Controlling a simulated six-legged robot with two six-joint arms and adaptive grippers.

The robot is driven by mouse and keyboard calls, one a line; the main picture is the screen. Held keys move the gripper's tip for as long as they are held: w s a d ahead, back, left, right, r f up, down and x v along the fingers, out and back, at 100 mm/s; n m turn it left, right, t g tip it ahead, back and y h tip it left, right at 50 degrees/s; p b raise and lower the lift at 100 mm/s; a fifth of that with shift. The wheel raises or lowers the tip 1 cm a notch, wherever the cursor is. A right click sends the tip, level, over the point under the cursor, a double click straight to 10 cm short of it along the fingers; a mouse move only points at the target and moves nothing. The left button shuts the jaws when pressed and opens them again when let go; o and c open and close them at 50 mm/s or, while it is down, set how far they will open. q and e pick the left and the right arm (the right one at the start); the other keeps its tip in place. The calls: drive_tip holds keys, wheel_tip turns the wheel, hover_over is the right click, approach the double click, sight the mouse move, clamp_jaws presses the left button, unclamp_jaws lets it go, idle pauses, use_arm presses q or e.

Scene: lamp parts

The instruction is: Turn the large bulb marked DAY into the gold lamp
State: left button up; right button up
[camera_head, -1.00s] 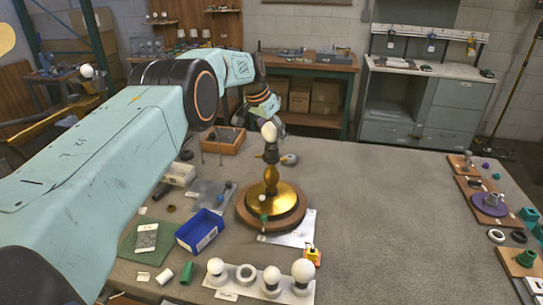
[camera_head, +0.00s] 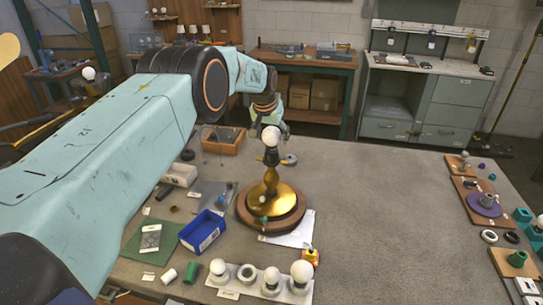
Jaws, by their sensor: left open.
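The gold lamp (camera_head: 272,200) stands upright on a round wooden base in the middle of the table. A white bulb (camera_head: 271,136) sits in line with the dark socket (camera_head: 271,157) at its top. I cannot tell how deep it sits, and no DAY marking is readable. My left gripper (camera_head: 274,127) is open at the bulb's height, close behind or around it; the bulb partly hides the fingers, so contact is unclear. My right gripper is not in view.
A white rack (camera_head: 236,288) in front holds several white bulbs and one empty ring holder (camera_head: 247,272). A blue bin (camera_head: 201,232) and green mat (camera_head: 141,248) lie left of the lamp. A wooden tray (camera_head: 224,141) stands behind.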

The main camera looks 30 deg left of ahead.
use_arm(q)
drive_tip(key=shift+n+y, duration=0.4)
drive_tip(key=shift+n, duration=1.2)
drive_tip(key=shift+f+n+y, duration=0.1)
drive_tip(key=shift+n+y, duration=0.4)
drive_tip(key=shift+n, duration=0.2)
drive_tip(key=shift+a+n+g+y+b, duration=0.15)
drive_tip(key=shift+n+g+y+b, duration=0.35)
drive_tip(key=shift+n+b, duration=1)
drive_tip(key=shift+s+n+g+b, duration=0.1)
drive_tip(key=shift+n+g+b, duration=0.2)
drive_tip(key=shift+n+b, duration=0.35)
